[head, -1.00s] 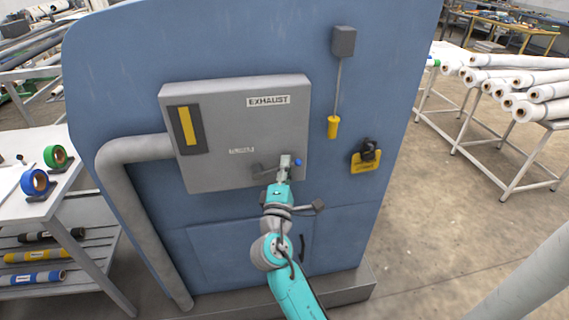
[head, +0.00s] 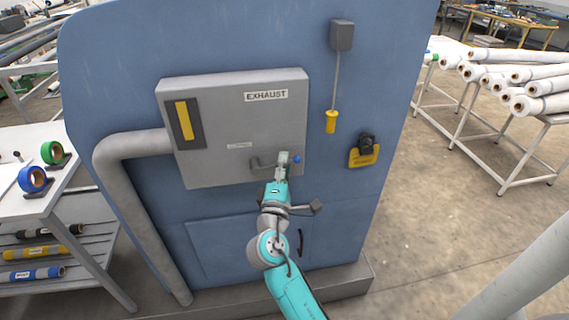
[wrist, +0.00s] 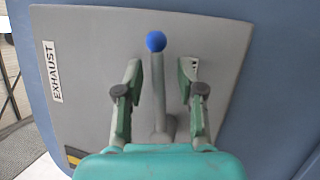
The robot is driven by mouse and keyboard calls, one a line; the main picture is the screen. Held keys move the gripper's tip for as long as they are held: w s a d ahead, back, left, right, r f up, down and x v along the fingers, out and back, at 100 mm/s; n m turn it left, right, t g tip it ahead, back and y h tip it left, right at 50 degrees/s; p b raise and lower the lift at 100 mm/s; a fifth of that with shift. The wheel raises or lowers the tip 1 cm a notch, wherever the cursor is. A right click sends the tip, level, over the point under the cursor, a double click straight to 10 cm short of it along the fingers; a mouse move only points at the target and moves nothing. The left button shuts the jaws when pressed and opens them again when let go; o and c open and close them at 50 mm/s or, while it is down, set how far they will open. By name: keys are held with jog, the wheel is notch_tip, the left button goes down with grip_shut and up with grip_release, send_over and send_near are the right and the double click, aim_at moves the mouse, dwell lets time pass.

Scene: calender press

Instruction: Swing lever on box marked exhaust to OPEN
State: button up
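The grey box marked EXHAUST (head: 220,110) is on the side of the blue machine. It also shows in the wrist view (wrist: 95,65). Its lever has a blue knob (head: 297,159), at the box's lower right. In the wrist view the lever's grey shaft (wrist: 159,90) runs up to the blue knob (wrist: 156,42). My gripper (head: 284,157) is at the lever, in front of the box. In the wrist view my gripper (wrist: 160,70) is open, with one finger on each side of the shaft and a visible gap to both. A small label (head: 240,145) on the box is too small to read.
A yellow-black plate (head: 184,122) is on the box's left. A yellow-handled pull (head: 331,121) hangs to its right, above a yellow-tagged black fitting (head: 364,150). A thick grey pipe (head: 112,170) leaves the box on the left. Open floor (head: 435,235) lies to the right.

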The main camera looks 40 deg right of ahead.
jog(key=v, duration=1.1)
jog(key=shift+a+f, duration=0.1)
jog(key=shift+a, duration=0.05)
jog(key=s+a+f+n+t+y, duration=0.1)
jog(key=s+a+f+y, duration=0.4)
jog(key=f, duration=0.4)
jog(key=s+a+f+n+t+y, duration=0.1)
jog(key=s+a+f+y, duration=0.2)
jog(key=s+f+y, duration=0.45)
jog(key=s+a+r+m+y, duration=0.2)
jog(key=s+m, duration=0.3)
jog(key=s, duration=0.5)
jog(key=s+a+r+m+y, duration=0.2)
jog(key=s+a+m, duration=0.3)
jog(key=s, duration=0.5)
jog(key=shift+r+t, duration=0.2)
jog(key=shift+t, duration=0.1)
jog(key=shift+s, duration=0.1)
